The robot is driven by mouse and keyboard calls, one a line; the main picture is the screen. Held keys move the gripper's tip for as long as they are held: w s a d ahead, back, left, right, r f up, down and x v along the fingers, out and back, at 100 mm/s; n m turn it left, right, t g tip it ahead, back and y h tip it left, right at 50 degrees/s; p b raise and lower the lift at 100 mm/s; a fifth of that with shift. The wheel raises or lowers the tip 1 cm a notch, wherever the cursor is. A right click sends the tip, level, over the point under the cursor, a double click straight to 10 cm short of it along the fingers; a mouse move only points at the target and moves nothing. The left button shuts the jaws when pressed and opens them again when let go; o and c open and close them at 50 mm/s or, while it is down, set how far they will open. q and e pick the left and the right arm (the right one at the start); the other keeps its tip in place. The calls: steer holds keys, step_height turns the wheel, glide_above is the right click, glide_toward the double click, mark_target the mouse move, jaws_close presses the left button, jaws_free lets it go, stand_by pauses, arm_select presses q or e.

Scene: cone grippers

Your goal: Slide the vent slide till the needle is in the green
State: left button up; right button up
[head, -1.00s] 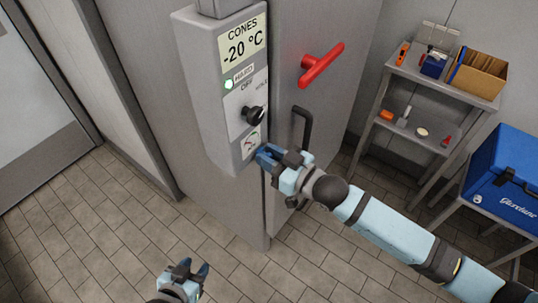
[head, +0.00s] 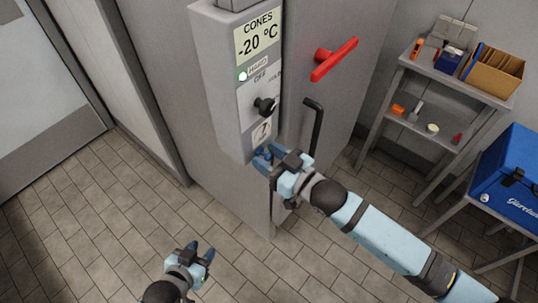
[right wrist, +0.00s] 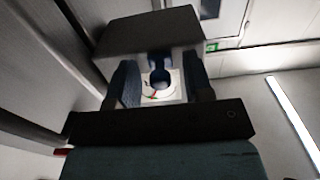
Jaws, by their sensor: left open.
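The grey control box (head: 225,85) is on the cabinet, with a "CONES -20 °C" display, a black knob (head: 265,106) and a small white gauge (head: 262,132) near its lower edge. The gauge also shows in the right wrist view (right wrist: 158,94), with bits of red and green; the needle's exact reading is too small to tell. I cannot make out the vent slide for certain. My right gripper (head: 262,157) is open at the box's lower edge, just below the gauge; contact is unclear. A dark blue shape shows between its fingers in the wrist view. My left gripper (head: 202,251) is open and empty, low over the floor.
A shelf rack (head: 440,85) with small items and a blue cooler (head: 508,180) stand at the right. The floor at left is clear.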

steer(key=shift+s+d, duration=0.1)
steer(key=shift+d, duration=0.05)
steer(key=b+v, duration=0.1)
steer(key=v, duration=1.2)
steer(key=shift+s+d, duration=0.2)
